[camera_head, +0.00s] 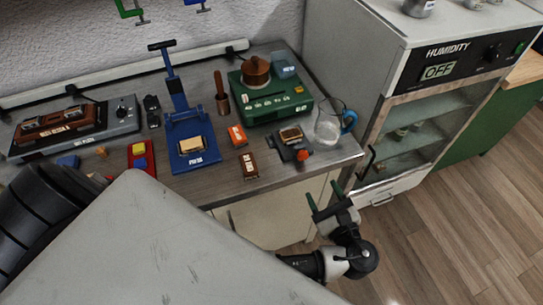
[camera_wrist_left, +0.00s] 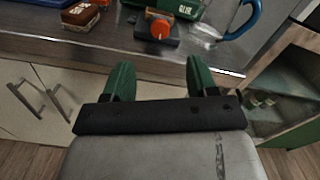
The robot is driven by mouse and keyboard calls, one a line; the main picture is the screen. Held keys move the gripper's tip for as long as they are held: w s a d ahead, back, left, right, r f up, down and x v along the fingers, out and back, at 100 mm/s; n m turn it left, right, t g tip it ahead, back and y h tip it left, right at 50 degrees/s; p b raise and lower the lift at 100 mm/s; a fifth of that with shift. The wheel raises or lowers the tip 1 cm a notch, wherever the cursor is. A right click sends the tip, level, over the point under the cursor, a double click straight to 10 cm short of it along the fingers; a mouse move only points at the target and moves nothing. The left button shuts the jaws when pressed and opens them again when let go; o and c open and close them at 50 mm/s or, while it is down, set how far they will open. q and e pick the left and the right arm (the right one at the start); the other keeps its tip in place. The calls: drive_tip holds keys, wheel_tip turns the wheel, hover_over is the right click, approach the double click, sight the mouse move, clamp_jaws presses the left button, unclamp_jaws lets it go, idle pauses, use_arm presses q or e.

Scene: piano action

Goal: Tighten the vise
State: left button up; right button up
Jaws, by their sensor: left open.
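The vise (camera_head: 289,143) looks like the small dark device near the front edge of the bench, left of the glass jug. A tan block sits at its top, and an orange-red knob (camera_head: 303,154) is on its front side. In the left wrist view the knob (camera_wrist_left: 160,28) shows ahead, centred between my fingers, with the dark vise body (camera_wrist_left: 143,34) behind it. My left gripper (camera_head: 324,194) has green fingers, spread apart and empty. It is in front of and below the bench edge, apart from the knob. My right gripper is in neither view.
A glass jug (camera_head: 328,127) with a blue handle stands right of the vise. A brown box (camera_head: 248,165) and an orange box (camera_head: 237,135) lie to its left. A blue press (camera_head: 195,146) and green glue machine (camera_head: 270,104) stand nearby. A humidity cabinet (camera_head: 420,110) is at right.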

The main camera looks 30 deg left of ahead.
use_arm(q)
drive_tip(key=s+a+f+n+g+h, duration=0.1)
drive_tip(key=s+a+f+g+h, duration=0.1)
drive_tip(key=f, duration=0.8)
drive_tip(key=s+a+f+n+g+h+b, duration=0.1)
drive_tip(key=s+f, duration=0.4)
drive_tip(key=f, duration=0.6)
drive_tip(key=s+a+f+n+g+h+b, duration=0.1)
drive_tip(key=s+a+f+g+h, duration=0.2)
drive_tip(key=f, duration=0.8)
drive_tip(key=shift+s+a+n+g+h, duration=0.15)
drive_tip(key=shift+a+n+g+h, duration=0.25)
drive_tip(key=shift+a+h, duration=0.8)
drive_tip(key=shift+d, duration=0.1)
